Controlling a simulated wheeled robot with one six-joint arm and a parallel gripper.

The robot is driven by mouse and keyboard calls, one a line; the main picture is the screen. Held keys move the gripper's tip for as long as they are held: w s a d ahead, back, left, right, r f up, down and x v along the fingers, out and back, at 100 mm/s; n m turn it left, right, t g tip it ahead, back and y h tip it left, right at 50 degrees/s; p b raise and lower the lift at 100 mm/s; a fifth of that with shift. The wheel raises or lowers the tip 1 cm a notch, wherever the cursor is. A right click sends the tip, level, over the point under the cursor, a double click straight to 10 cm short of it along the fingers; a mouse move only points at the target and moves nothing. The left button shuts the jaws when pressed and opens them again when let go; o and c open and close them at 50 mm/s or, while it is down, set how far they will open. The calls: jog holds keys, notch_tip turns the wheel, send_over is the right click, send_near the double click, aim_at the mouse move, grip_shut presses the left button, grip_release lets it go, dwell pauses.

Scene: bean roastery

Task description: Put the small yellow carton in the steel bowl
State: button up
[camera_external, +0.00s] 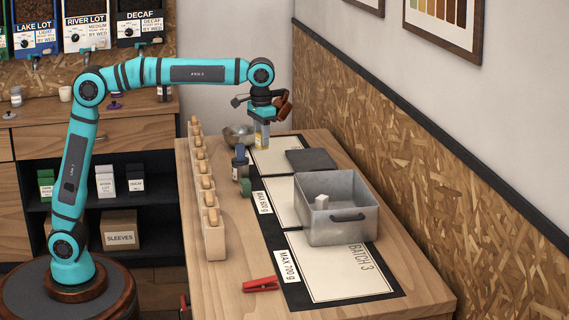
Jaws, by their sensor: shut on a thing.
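My gripper (263,122) points down over the far end of the wooden table and is shut on the small yellow carton (262,138). The carton hangs upright below the fingers, its upper part partly covered by them. The steel bowl (235,136) stands at the table's far left, just left of the carton in the picture. The bowl's right side is partly hidden behind the carton and gripper. I cannot tell whether the carton's bottom touches the mat.
A grey metal bin (345,230) holding a pale block stands at the right. A dark slab (311,160), dark bottle (240,163) and red clip (261,284) lie or stand about. A wooden rack (214,240) runs along the left edge; a particleboard wall bounds the right.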

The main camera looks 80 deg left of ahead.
jog(key=a+r+n, duration=0.2)
jog(key=a+n, duration=0.1)
jog(key=a, duration=1.6)
jog(key=n, duration=0.2)
send_near(240, 138)
jog(key=a+r, duration=0.3)
jog(key=a, duration=0.4)
jog(key=shift+w+d+f, duration=0.1)
jog(key=shift+w+f, duration=0.05)
jog(key=shift+f, duration=1.5)
jog(key=shift+w+d+f, duration=0.1)
jog(key=shift+f, duration=1.6)
jog(key=shift+w+d+f, duration=0.1)
jog(key=shift+w+f, duration=0.05)
jog(key=shift+f, duration=1.5)
jog(key=o, duration=1)
